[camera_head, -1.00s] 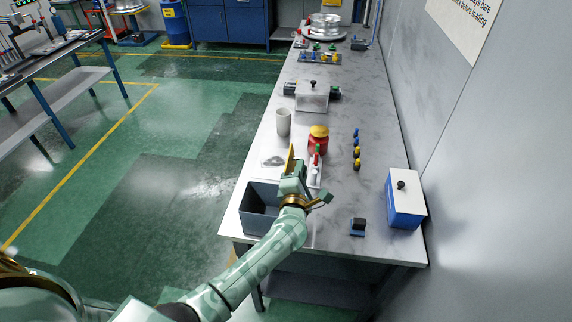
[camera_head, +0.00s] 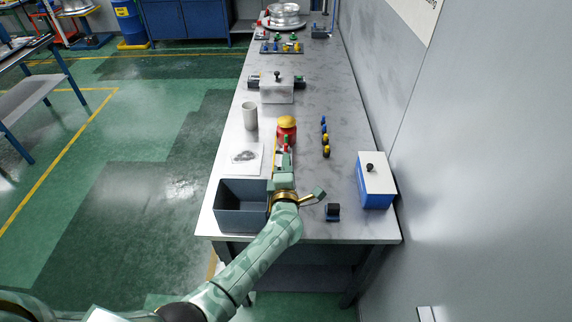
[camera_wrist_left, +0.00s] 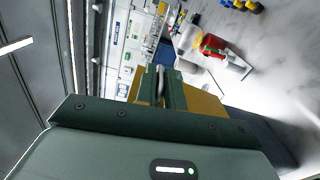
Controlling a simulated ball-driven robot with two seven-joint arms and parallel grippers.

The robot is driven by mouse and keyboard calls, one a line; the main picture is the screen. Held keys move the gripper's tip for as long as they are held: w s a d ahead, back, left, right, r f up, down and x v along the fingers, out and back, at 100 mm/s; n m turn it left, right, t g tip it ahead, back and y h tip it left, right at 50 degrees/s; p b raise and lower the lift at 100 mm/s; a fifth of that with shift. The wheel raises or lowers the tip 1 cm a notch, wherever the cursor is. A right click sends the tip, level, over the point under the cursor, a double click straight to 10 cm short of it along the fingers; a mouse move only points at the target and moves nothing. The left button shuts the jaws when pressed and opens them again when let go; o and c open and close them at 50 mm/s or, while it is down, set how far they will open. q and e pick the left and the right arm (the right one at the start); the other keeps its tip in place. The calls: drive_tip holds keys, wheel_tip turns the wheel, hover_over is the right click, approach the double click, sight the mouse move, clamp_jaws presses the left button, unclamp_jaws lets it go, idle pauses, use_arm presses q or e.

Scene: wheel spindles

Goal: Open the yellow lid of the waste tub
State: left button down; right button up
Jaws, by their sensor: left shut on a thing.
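The dark grey waste tub (camera_head: 230,228) sits at the near left corner of the bench, and its top is open to view. The yellow lid (camera_head: 274,160) stands up at the tub's right side, seen nearly edge-on in the head view. It shows as a yellow plate (camera_wrist_left: 203,106) behind my fingers in the left wrist view. My left gripper (camera_head: 283,170) is shut on the lid; in the left wrist view its fingers (camera_wrist_left: 160,84) hide the exact grip. My right gripper is in neither view.
A red jar with a yellow top (camera_head: 287,131) and a white bottle stand just beyond my left gripper. A blue box (camera_head: 376,184) and small black block (camera_head: 332,212) are to the right.

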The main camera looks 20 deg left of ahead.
use_arm(q)
drive_tip(key=c, duration=1.5)
unclamp_jaws()
drive_tip(key=shift+s+f, duration=0.1)
drive_tip(key=shift+f, duration=0.05)
drive_tip(key=shift+a, duration=0.1)
